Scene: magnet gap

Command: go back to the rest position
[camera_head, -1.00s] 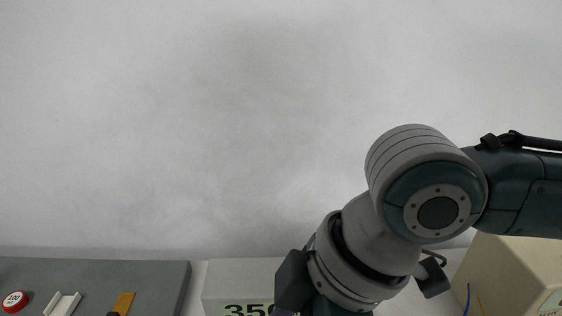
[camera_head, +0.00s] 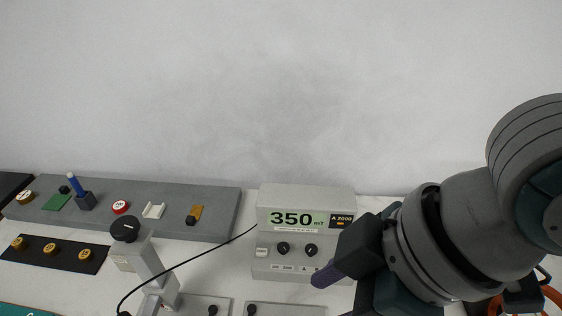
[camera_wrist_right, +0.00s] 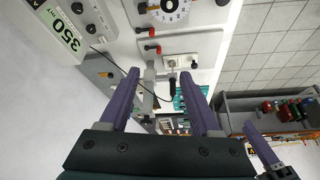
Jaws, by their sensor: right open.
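My right gripper (camera_wrist_right: 163,90) is open and empty in the right wrist view, with its two purple fingers spread apart above the bench. In the head view my right arm comes in from the right, and one purple fingertip (camera_head: 326,276) shows in front of the lower right of the grey meter box (camera_head: 264,215). I cannot tell whether that finger touches the box. The meter reads 350 mT and also shows in the right wrist view (camera_wrist_right: 62,30).
A grey shelf (camera_head: 225,200) along the wall holds a blue rod (camera_head: 74,183), a red-rimmed disc (camera_head: 121,207) and small parts. A black strip (camera_head: 75,262) holds brass pieces. A grey stand (camera_head: 150,262) with a black knob and a cable stand left of the meter.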

